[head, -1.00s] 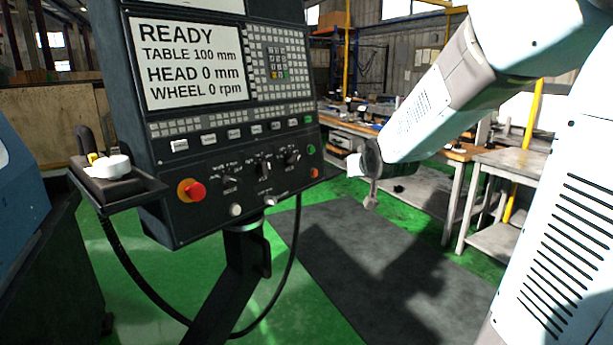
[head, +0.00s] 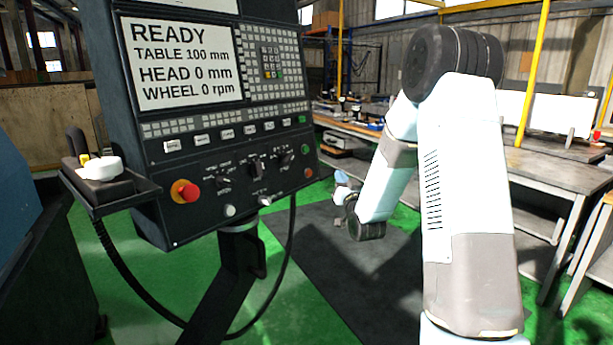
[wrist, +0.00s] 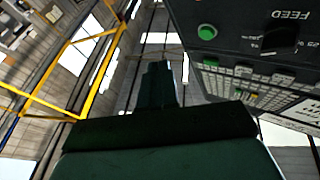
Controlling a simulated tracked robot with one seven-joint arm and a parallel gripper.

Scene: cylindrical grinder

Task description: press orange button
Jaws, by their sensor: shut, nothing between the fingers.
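The orange button (head: 308,172) is a small round button at the lower right corner of the control panel (head: 150,205) in the head view. A green button (head: 305,149) sits just above it. In the wrist view, which shows the panel upside down, the green button (wrist: 207,31) is near the top, and the orange button is out of frame. My gripper (wrist: 158,70) shows as dark, closed fingers, empty, to the left of the panel's edge. In the head view my arm's end is right of the orange button, apart from it; its fingers are hard to make out.
A red emergency stop (head: 185,191) on an orange base sits at the panel's lower left. Rotary knobs and white buttons lie between. A side tray (head: 140,188) sticks out at left. Workbenches (head: 545,168) stand behind at right. The floor right of the panel's stand is clear.

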